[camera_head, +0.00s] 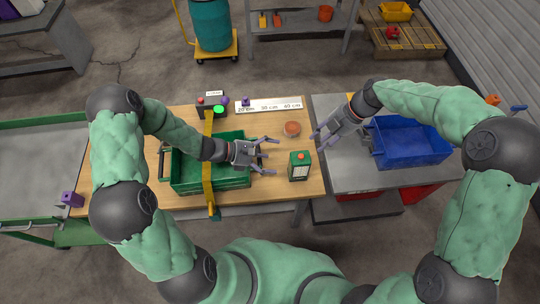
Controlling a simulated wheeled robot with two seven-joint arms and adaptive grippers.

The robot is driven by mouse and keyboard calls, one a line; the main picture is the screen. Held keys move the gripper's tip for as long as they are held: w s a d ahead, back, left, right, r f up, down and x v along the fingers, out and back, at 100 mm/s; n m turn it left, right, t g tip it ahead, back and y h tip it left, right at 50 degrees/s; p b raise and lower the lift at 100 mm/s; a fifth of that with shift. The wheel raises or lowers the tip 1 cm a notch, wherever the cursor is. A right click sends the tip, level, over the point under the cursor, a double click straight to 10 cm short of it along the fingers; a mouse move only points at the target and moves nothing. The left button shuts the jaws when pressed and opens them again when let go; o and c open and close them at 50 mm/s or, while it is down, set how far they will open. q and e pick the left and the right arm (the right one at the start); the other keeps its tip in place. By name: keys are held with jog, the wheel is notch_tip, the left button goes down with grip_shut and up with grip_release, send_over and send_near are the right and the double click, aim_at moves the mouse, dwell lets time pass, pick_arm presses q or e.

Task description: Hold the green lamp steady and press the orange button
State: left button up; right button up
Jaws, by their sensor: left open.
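A small green box-shaped lamp (300,172) with a pale front panel stands upright on the wooden table. An orange button (301,156) sits on its top. My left gripper (268,155) is open and empty, over the right end of the green crate, with its fingers pointing right toward the lamp and a gap between them. My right gripper (322,140) looks open and empty, above and to the right of the lamp, its fingers pointing down-left. Neither gripper touches the lamp.
A green crate (183,184) with a yellow strap (208,160) lies under my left forearm. A reddish round object (292,128) is behind the lamp. A ruler strip (268,107) and a dark box (207,106) line the back. A blue bin (415,143) stands right on the grey table (345,181).

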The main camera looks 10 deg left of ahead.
aim_at(300, 160)
pick_arm(q)
jog(key=x, duration=1.1)
jog(key=shift+w+d+f, duration=0.1)
jog(key=shift+d+f, duration=0.15)
jog(key=shift+d, duration=0.1)
jog(key=c, duration=1.4)
pick_arm(e)
grip_shut()
